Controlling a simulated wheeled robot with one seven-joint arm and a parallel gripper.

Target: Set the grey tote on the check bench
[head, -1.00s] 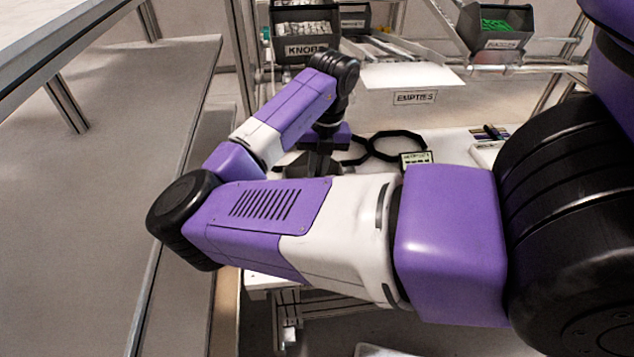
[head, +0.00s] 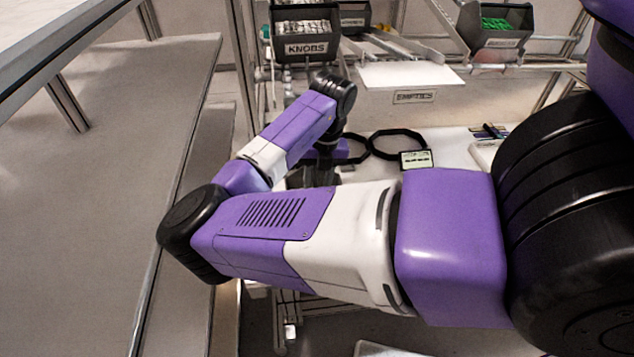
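My gripper (head: 316,174) is a dark shape over the white bench at the centre, partly hidden behind my own purple and white arm. I cannot see its fingertips well enough to tell open from shut. I cannot make out a grey tote. A pale rim (head: 378,349) shows at the bottom edge, too cut off to identify. The white bench (head: 452,146) carries two dark rings (head: 398,144) and a small display (head: 416,159). No label shows which surface is the check bench.
A long grey table (head: 75,220) fills the left side. Behind the white bench are a dark KNOBS bin (head: 305,49), a dark bin of green parts (head: 496,26) and a panel labelled EMPTIES (head: 415,97). Metal posts stand around them.

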